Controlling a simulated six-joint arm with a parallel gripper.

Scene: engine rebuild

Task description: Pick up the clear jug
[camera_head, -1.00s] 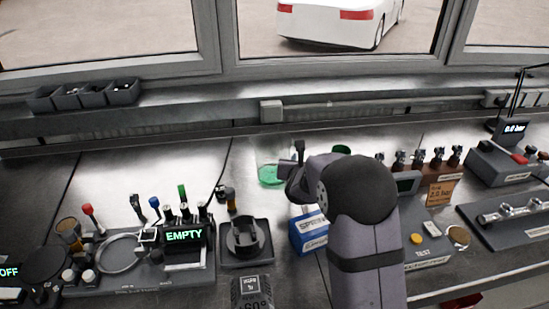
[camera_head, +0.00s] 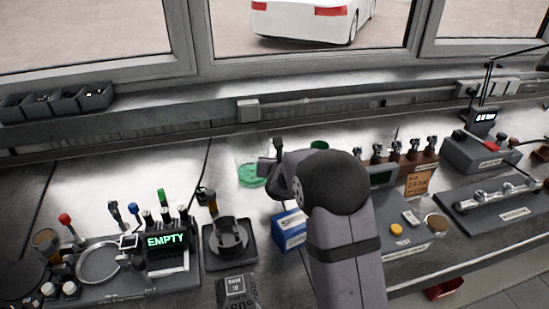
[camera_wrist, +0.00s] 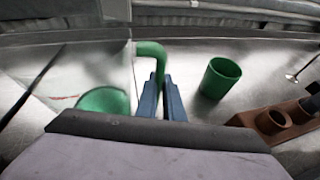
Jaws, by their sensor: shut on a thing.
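The clear jug (camera_head: 252,174) stands at the back middle of the bench, see-through with green at its bottom. In the wrist view its green handle (camera_wrist: 153,55) rises between the two blue fingers, and a rounded green part (camera_wrist: 105,102) of it shows at the left. My gripper (camera_wrist: 163,103) is shut on the handle. In the head view my gripper (camera_head: 270,164) is at the jug's right side, and my arm hides part of that area. I cannot tell whether the jug is clear of the bench.
A green cup (camera_wrist: 219,78) stands just right of the handle. A brown rack (camera_head: 408,163) is farther right. A blue box (camera_head: 290,229) and a black stand (camera_head: 229,238) are in front. The bench left of the jug is bare.

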